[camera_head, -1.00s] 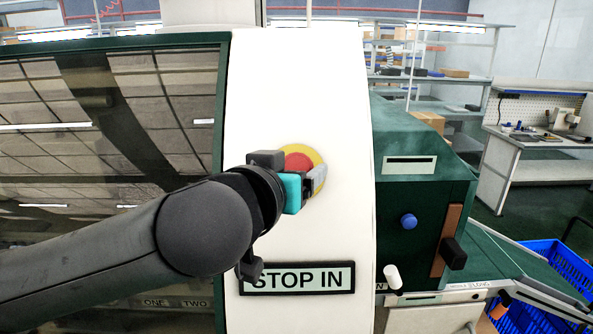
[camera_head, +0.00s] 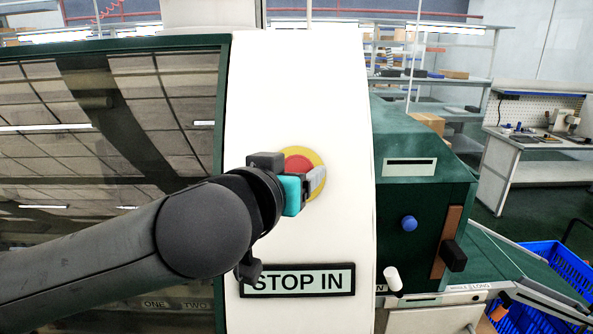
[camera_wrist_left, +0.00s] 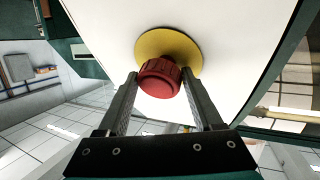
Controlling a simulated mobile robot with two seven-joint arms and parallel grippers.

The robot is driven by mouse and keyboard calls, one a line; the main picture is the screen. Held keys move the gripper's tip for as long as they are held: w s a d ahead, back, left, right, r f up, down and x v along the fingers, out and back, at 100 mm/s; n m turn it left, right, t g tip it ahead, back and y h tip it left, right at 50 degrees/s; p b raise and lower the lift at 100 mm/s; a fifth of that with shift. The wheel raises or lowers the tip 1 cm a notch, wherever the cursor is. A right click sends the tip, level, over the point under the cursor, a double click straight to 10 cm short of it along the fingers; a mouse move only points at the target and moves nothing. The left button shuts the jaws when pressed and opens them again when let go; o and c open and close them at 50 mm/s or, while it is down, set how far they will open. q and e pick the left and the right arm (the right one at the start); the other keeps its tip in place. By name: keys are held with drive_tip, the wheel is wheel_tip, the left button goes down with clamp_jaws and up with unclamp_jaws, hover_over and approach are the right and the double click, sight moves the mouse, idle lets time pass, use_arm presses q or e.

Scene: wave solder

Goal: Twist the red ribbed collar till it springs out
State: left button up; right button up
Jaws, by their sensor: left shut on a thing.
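The red ribbed collar (camera_head: 297,163) sits in front of a round yellow disc (camera_head: 318,160) on the white panel. In the left wrist view the collar (camera_wrist_left: 160,79) stands out from the yellow disc (camera_wrist_left: 168,48), between the two fingers. My left gripper (camera_head: 312,186) comes in from the left and is shut on the collar, with one finger on each side (camera_wrist_left: 159,88). The gripper hides the lower part of the collar in the head view. My right gripper is not in view.
To the right is a green machine housing (camera_head: 410,190) with a blue button (camera_head: 408,223) and a black handle (camera_head: 453,255). A dark glass cover (camera_head: 60,130) lies left.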

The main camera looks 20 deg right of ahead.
use_arm(q)
drive_tip(key=shift+r+m+g+p, duration=0.1)
drive_tip(key=shift+m+g+p, duration=0.7)
drive_tip(key=shift+m+p, duration=0.9)
drive_tip(key=shift+s+m+g+p, duration=0.1)
drive_tip(key=shift+m+g+p, duration=0.4)
drive_tip(key=shift+m+p, duration=1)
drive_tip(key=shift+n+p, duration=0.4)
drive_tip(key=shift+p, duration=0.05)
drive_tip(key=shift+m+g+p, duration=0.3)
drive_tip(key=shift+m+p, duration=0.2)
drive_tip(key=shift+p, duration=0.35)
drive_tip(key=shift+s+r, duration=0.1)
drive_tip(key=shift+s, duration=0.2)
drive_tip(key=o, duration=1.5)
drive_tip(key=shift+r, duration=0.1)
drive_tip(key=shift+w+a, duration=0.1)
